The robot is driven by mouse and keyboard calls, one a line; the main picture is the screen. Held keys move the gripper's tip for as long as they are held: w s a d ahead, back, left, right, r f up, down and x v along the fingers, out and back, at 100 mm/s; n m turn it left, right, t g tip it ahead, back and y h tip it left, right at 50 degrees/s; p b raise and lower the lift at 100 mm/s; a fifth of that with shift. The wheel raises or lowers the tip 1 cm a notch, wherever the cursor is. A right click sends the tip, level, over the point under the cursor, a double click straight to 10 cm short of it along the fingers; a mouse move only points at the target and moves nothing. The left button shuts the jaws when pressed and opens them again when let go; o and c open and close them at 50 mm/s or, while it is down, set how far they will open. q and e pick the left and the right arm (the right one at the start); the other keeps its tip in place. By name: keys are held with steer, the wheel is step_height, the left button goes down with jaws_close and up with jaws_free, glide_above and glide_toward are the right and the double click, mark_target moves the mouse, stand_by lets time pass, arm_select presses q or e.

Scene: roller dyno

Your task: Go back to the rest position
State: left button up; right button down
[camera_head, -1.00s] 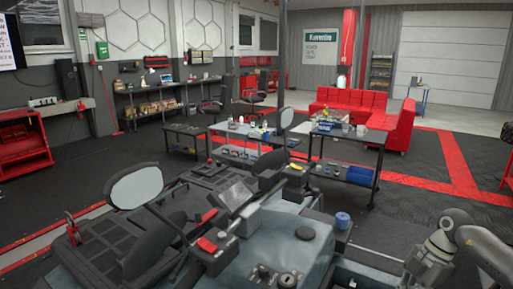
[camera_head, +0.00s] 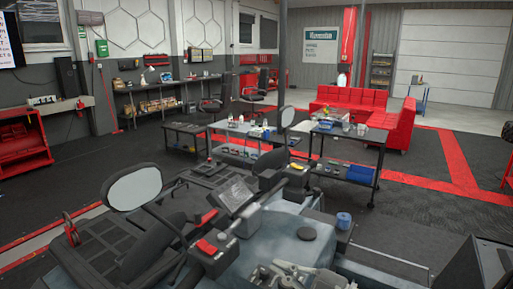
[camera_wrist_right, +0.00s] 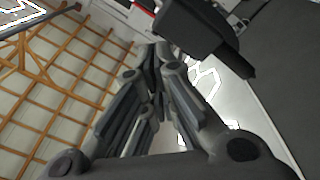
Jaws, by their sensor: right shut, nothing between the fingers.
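My right gripper (camera_head: 284,268) shows low in the head view, at the bottom edge in front of the grey vehicle body. Its light grey fingers are together. In the right wrist view the closed fingers (camera_wrist_right: 154,58) meet at their tips with nothing between them. That view looks past them to a wall or ceiling with a wooden grid (camera_wrist_right: 60,75). A dark block-shaped part (camera_wrist_right: 200,32) is close by at the upper right. Most of my right arm is out of the head view. My left gripper is not in view.
A grey vehicle (camera_head: 235,245) with a round-edged mirror (camera_head: 133,188) fills the foreground. A dark object (camera_head: 480,266) is at the lower right. A black cart (camera_head: 345,172) and a red sofa (camera_head: 350,102) stand farther back.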

steer(key=s+d+f+m+t+h, duration=0.25)
steer(key=d+f+m+h, duration=0.25)
steer(key=d+m+h, duration=0.3)
steer(key=s+d+f+m+t+h, duration=0.2)
steer(key=s+d+f+m+h, duration=0.25)
steer(key=m+h, duration=0.45)
steer(key=s+d+f+m+g+y, duration=0.1)
steer(key=s+f+g, duration=0.45)
steer(key=s, duration=0.55)
steer(key=s+d+f+m+g, duration=0.1)
steer(key=s+f+g, duration=0.5)
steer(key=s, duration=0.6)
step_height(320, 180, down, 33)
steer(key=s+g+b, duration=0.1)
steer(key=s+b, duration=0.2)
steer(key=b, duration=0.3)
steer(key=shift+n+g, duration=0.5)
steer(key=shift+g, duration=0.1)
steer(key=s+d+f+b, duration=0.1)
steer(key=s+f, duration=0.4)
steer(key=f, duration=0.1)
steer(key=s+f+b, duration=0.1)
steer(key=s+f, duration=0.4)
steer(key=f, duration=0.2)
steer(key=s+d+f+b, duration=0.1)
steer(key=s+f+b, duration=0.1)
steer(key=s+f, duration=0.4)
steer(key=shift+d+f, duration=0.35)
steer(key=shift+s, duration=0.1)
